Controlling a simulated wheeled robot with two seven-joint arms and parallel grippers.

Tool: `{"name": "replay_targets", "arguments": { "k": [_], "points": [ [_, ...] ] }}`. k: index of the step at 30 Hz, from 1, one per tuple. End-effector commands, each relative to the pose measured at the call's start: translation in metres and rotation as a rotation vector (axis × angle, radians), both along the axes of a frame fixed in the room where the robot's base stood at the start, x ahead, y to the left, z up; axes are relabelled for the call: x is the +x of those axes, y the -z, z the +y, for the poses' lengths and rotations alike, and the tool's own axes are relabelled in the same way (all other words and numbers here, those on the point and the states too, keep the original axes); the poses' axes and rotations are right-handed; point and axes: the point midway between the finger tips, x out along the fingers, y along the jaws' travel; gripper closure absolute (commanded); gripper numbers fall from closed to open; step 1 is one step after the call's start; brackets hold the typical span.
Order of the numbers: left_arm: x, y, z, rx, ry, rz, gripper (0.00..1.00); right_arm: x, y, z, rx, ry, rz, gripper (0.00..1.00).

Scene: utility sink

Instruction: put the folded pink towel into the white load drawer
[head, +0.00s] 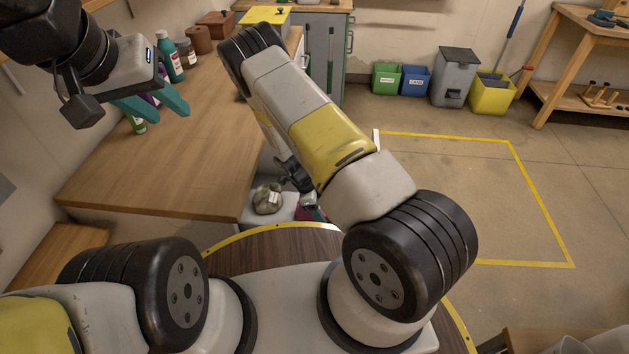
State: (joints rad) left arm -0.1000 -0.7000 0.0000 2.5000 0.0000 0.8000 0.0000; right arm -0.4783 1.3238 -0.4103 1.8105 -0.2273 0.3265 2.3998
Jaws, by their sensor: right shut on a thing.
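My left gripper (170,114) is raised over the wooden worktop at the upper left. Its two teal fingers are apart with nothing between them. My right gripper (314,207) points down beside the worktop's near right corner, mostly hidden behind my own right arm. It is shut on the pink towel (306,214), of which only a small dark pink patch shows. The white load drawer (288,203) shows in part below the worktop, with a greyish rounded bundle (268,199) bearing a pale label in it. Whether the towel touches the drawer cannot be told.
The wooden worktop (175,165) is mostly clear, with bottles (172,62) at its back left. Green (386,78), blue (415,80), grey and yellow bins stand by the far wall. The yellow-taped floor area at right looks free.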

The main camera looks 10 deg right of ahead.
Motion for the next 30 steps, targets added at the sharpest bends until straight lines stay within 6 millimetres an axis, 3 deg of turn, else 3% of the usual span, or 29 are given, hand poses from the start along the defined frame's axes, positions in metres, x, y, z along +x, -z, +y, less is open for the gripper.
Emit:
{"name": "replay_targets", "arguments": {
  "k": [10,11,14,24,30],
  "points": [
    [0.000,0.000,0.000,0.000,0.000,0.000,0.64,0.001,0.004,0.000,-0.001,-0.001,-0.002,0.84],
    [0.000,0.000,0.000,0.000,0.000,0.000,0.64,0.001,0.004,0.000,0.000,-0.001,-0.002,0.36],
    [0.000,0.000,0.000,0.000,0.000,0.000,0.64,0.001,0.004,0.000,0.000,-0.001,-0.002,0.17],
    [0.000,0.000,0.000,0.000,0.000,0.000,0.64,0.001,0.002,0.000,0.000,-0.001,-0.002,0.17],
    [0.000,0.000,0.000,0.000,0.000,0.000,0.64,0.005,-0.021,0.009,0.002,-0.002,-0.005,0.17]
  ]
}}
